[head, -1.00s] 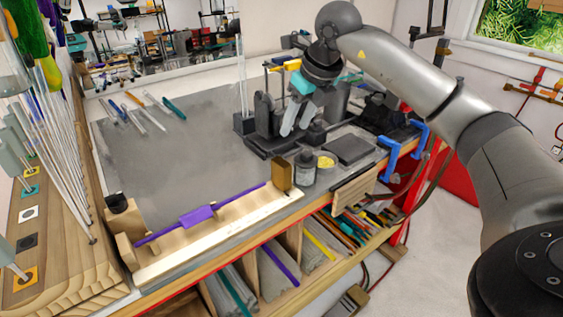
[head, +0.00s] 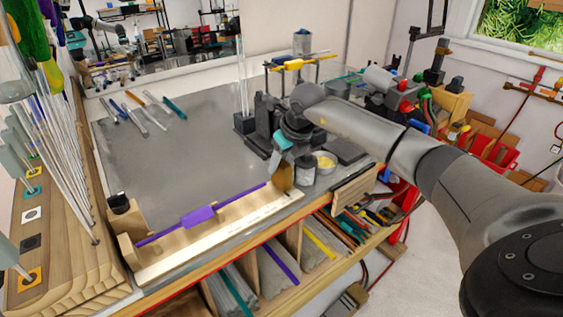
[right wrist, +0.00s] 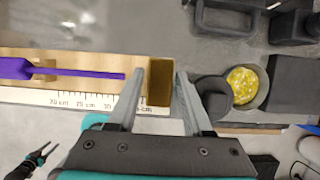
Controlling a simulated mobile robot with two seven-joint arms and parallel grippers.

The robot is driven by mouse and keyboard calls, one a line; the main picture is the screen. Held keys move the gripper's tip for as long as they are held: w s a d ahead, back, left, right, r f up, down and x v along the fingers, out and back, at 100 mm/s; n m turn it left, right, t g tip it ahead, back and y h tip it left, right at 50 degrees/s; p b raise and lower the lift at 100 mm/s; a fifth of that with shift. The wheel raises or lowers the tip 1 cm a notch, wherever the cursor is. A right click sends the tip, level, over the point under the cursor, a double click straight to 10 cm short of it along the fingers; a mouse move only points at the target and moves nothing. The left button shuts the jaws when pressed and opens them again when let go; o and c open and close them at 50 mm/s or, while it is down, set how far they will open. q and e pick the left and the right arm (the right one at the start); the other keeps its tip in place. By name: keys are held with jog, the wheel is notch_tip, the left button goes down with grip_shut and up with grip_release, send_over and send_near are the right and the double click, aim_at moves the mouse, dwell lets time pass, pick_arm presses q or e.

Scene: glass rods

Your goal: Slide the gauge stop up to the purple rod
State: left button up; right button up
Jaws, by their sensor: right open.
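The gauge stop is a brass-coloured block (right wrist: 160,82) at the right end of the pale wooden gauge; in the head view it (head: 286,180) is partly hidden by my gripper. My right gripper (head: 281,168) is lowered there, open. In the right wrist view its fingers (right wrist: 159,80) stand on either side of the stop, small gaps showing. The left finger is between the stop and the rod's end. The purple rod (head: 235,200) lies along the gauge, with a wider purple middle part. Its right end (right wrist: 118,76) is short of the stop. My left gripper is not clearly seen.
A printed scale (right wrist: 90,101) runs along the gauge's front. A dark jar (head: 304,168) and a bowl of yellow bits (head: 325,162) stand close right of the stop. A black stand (head: 262,125) is behind. The grey mat (head: 190,165) behind the gauge is mostly clear.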

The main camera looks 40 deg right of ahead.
jog(key=shift+f, duration=0.15)
jog(key=shift+c, duration=0.2)
grip_shut()
jog(key=shift+w, duration=0.1)
dwell(1.1)
